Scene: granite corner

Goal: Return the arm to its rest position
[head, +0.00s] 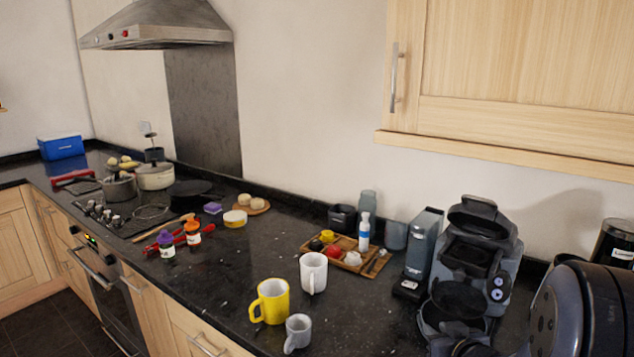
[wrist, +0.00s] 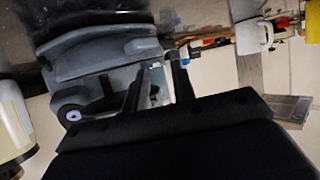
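My gripper (wrist: 159,73) shows in the wrist view as two dark fingers with a clear gap between them, open with nothing held. The wrist picture is upside down, with the counter at the top and the wall below. Beyond the fingers on the left is the grey coffee machine (wrist: 105,55); it also stands at the right of the counter in the head view (head: 470,262). I cannot make out my gripper in the head view.
A white mug (head: 313,272), yellow mug (head: 270,302) and grey mug (head: 298,333) stand at the counter's front. A wooden tray (head: 378,268) with small items lies behind them. A large dark rounded object (head: 580,310) fills the lower right. A wall cabinet (head: 520,75) hangs above.

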